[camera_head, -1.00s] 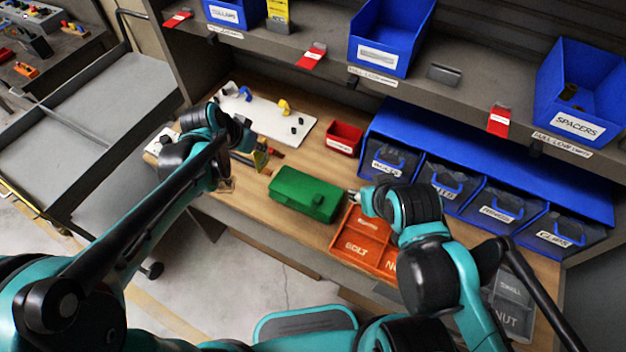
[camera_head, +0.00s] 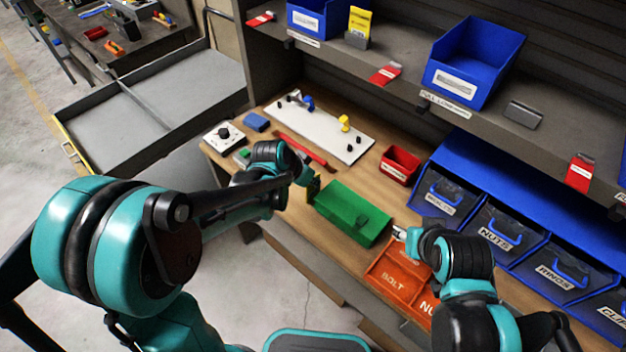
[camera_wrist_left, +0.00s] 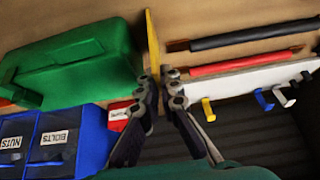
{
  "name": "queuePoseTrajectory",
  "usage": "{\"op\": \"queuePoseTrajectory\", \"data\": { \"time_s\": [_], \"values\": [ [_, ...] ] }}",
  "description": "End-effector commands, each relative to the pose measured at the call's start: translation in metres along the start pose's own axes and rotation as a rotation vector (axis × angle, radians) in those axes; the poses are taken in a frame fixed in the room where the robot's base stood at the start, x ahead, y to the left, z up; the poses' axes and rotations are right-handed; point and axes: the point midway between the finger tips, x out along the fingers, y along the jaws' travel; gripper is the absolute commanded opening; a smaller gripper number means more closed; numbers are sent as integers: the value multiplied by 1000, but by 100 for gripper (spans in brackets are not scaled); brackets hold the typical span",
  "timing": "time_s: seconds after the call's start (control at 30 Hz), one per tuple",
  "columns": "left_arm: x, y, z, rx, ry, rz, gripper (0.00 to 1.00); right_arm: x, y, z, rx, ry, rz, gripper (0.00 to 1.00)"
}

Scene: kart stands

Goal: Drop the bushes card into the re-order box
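A thin yellow card, which I take for the bushes card, shows almost edge-on between the fingertips of my left gripper (camera_wrist_left: 163,78) in the left wrist view (camera_wrist_left: 152,42). The fingers look closed on it. In the head view, my left gripper (camera_head: 306,180) holds the card (camera_head: 314,187) upright above the bench, just left of the green case (camera_head: 352,212). The small red box (camera_head: 400,165), likely the re-order box, stands behind the case to the right; its label is unreadable. My right gripper (camera_head: 401,233) is beside the orange tray; its fingers are too small to judge.
A white board (camera_head: 320,128) with pegs lies at the back of the bench. Blue drawers (camera_head: 448,197) stand right of the red box. The orange tray (camera_head: 394,281) lies in front. A shelf above bears blue bins (camera_head: 472,62) and another yellow card (camera_head: 358,25).

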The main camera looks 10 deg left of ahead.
Motion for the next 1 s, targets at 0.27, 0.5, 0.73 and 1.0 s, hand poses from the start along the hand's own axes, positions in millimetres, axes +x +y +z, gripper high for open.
{"op": "queuePoseTrajectory", "data": {
  "time_s": [0.27, 0.5, 0.73, 1.0],
  "values": [
    [2, 0, 2, 0, 0, 0, 26, 2, 0, 2, 0, 0, 0, 40],
    [2, 0, 1, 0, 0, 0, 26, 2, 0, 1, 0, 0, 0, 40],
    [-23, 0, -1, 0, 0, 0, 26, -7, 0, -5, 0, 0, 0, 40],
    [-84, 0, -1, -2, -1, -1, 26, -24, 0, -17, 0, 0, 0, 40]
  ]
}}
